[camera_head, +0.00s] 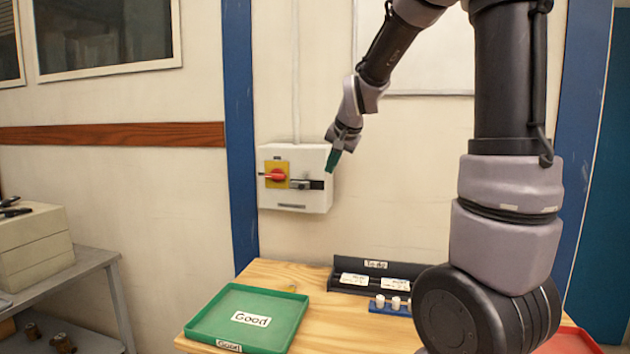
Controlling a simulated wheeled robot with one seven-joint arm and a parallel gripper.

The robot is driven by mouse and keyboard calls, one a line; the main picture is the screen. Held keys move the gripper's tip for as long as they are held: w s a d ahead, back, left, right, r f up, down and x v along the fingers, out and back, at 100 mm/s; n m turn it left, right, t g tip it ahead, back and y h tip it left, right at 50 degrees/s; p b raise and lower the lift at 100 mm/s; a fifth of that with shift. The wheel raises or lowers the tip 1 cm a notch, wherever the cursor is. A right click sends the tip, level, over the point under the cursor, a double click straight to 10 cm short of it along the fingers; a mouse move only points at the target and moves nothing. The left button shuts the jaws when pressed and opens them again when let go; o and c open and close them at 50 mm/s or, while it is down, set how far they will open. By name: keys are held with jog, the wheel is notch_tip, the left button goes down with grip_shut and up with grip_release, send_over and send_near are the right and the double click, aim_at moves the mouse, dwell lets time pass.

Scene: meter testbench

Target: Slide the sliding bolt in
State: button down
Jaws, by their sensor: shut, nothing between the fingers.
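A white switch box (295,200) is mounted on the wall above the table. On its front is a red rotary handle (277,175) on a yellow plate (268,183). Just right of the plate is the sliding bolt (300,184), a small grey piece on a dark horizontal track (317,184). My gripper (331,168), with green fingertips, is at the upper right of the box, pointing down and left. It is shut and holds nothing. It is right of the bolt and above the track's right end. I cannot tell whether it touches the box.
Below is a wooden table (340,322) with a green tray (207,322) marked "Good", a black holder (400,268) with labelled parts, and a blue rack (385,307) with white pieces. A red tray (570,342) shows at lower right. The wall left of the box is clear.

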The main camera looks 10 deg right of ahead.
aim_at(299, 186)
jog(key=w+a+f, duration=0.4)
jog(key=w+f, duration=0.3)
jog(key=w, duration=0.1)
jog(key=shift+w, duration=0.4)
jog(key=shift+d, duration=0.1)
jog(key=shift+w+a, duration=0.5)
jog(key=shift+a, duration=0.4)
jog(key=shift+w+a, duration=0.45)
jog(key=shift+a, duration=0.45)
jog(key=shift+r, duration=0.1)
